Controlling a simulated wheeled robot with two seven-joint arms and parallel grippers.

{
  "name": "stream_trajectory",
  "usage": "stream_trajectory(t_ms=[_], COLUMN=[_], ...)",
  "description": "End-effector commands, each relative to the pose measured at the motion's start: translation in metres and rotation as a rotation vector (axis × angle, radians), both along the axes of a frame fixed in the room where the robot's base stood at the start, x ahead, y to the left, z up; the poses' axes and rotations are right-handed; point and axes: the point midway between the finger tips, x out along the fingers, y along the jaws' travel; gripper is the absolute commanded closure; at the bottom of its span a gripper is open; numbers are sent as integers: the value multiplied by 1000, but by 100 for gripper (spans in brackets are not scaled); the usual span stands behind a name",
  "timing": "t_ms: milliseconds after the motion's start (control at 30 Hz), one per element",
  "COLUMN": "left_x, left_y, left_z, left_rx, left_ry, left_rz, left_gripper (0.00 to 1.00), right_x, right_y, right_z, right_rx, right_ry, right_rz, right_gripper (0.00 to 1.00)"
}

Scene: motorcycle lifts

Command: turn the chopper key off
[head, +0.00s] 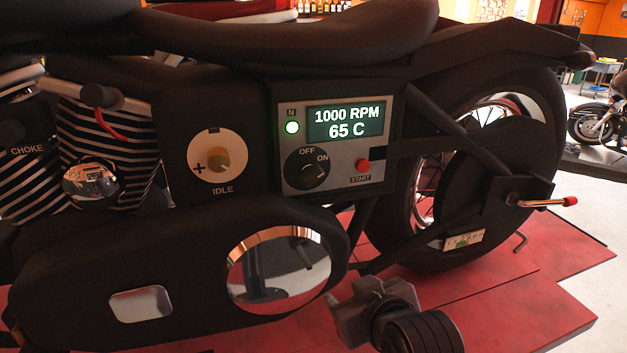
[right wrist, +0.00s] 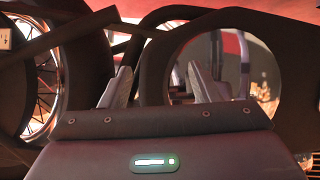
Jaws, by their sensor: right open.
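The chopper's black round key switch (head: 307,170) sits on the grey control panel (head: 340,188), with OFF printed above it and ON at its upper right. Its small pointer seems turned toward ON. The panel's display (head: 346,122) reads 1000 RPM and 65 C, and the green N light (head: 292,127) is lit. My right gripper (head: 336,300) is low at the bottom centre, below and apart from the panel. In the right wrist view its two fingers (right wrist: 160,86) stand apart with nothing between them. My left gripper is out of view.
A red START button (head: 362,166) is right of the key. The IDLE knob (head: 218,158) is to its left. A round chrome cover (head: 280,270) bulges below the panel, near my right gripper. A red-tipped lever (head: 545,202) sticks out by the rear wheel. The red lift platform (head: 500,310) lies below.

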Motion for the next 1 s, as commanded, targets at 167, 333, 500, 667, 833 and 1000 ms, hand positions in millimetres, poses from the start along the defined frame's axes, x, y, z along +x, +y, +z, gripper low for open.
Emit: stream_trajectory(t_ms=[167, 333, 500, 667, 833, 1000], left_x=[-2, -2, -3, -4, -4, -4], left_y=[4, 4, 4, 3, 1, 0], left_z=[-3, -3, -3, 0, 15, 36], left_rx=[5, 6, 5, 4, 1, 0], left_ry=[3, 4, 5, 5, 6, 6], left_rz=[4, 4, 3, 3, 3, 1], left_gripper=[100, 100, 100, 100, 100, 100], right_x=[-7, -9, -8, -6, 4, 18], right_y=[34, 44, 43, 41, 43, 49], right_z=[93, 140, 165, 174, 179, 177], right_rx=[-35, -99, -146, -162, -162, -162], right_ry=[-278, -468, -579, -613, -613, -607], right_rz=[104, 130, 123, 115, 107, 116], right_gripper=[44, 44, 44, 44, 44, 44])
